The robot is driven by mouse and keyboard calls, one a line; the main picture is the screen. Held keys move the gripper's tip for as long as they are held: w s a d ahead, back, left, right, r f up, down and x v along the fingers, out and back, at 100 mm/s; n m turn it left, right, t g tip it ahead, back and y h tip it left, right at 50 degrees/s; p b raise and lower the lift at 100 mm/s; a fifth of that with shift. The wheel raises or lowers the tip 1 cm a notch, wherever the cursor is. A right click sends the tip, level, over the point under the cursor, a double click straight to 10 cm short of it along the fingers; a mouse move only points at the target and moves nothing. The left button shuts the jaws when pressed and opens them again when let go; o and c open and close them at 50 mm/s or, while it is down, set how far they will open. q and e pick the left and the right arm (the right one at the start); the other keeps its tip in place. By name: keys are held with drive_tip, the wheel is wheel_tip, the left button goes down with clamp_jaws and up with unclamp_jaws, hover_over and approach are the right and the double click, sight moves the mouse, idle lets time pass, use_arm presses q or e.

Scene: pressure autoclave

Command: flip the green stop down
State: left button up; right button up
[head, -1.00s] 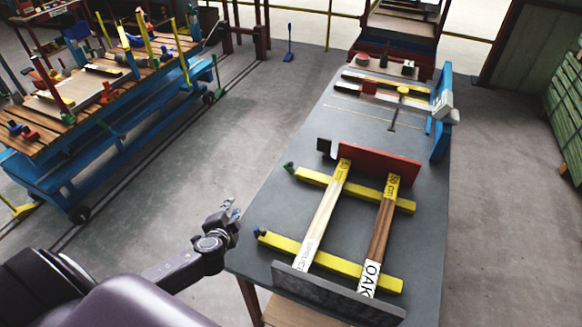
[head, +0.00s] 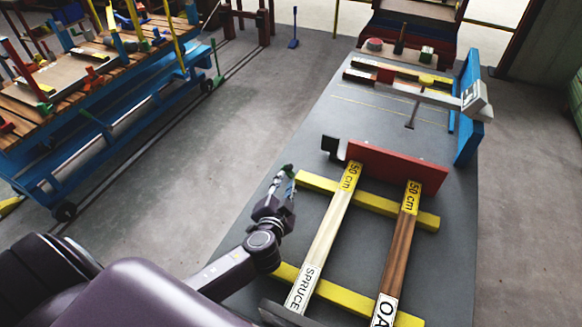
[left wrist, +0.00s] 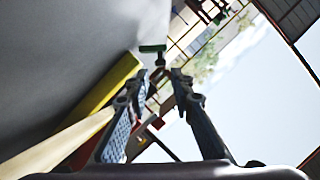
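The green stop (head: 288,169) is at the left end of the far yellow bar (head: 376,202) in the head view. It also shows beyond my fingertips in the left wrist view (left wrist: 152,48), past the end of the yellow bar (left wrist: 108,84). It looks raised, though its exact tilt is hard to tell. My left gripper (head: 287,186) is just on the near side of it, close to the bar's end. Its fingers are spread with nothing between them in the left wrist view (left wrist: 157,82). I cannot tell whether a fingertip touches the stop. My right gripper is out of view.
A spruce board (head: 325,235) and an oak board (head: 402,245) lie across the yellow bars on the grey table (head: 300,130). A red plate (head: 395,168) stands at their far ends. A blue frame (head: 468,110) stands at the right edge.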

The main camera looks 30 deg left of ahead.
sight(290, 169)
use_arm(q)
drive_tip(key=shift+w, duration=0.3)
drive_tip(key=x, duration=0.2)
drive_tip(key=shift+w+a+p, duration=0.2)
drive_tip(key=shift+w+p, duration=0.2)
drive_tip(key=shift+x, duration=1.2)
drive_tip(key=shift+w+f, duration=0.25)
drive_tip(key=shift+w+a+f, duration=0.1)
drive_tip(key=shift+w+a, duration=0.05)
drive_tip(key=shift+w, duration=0.15)
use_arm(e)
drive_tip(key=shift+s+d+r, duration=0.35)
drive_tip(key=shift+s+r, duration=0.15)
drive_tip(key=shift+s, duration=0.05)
use_arm(q)
clamp_jaws()
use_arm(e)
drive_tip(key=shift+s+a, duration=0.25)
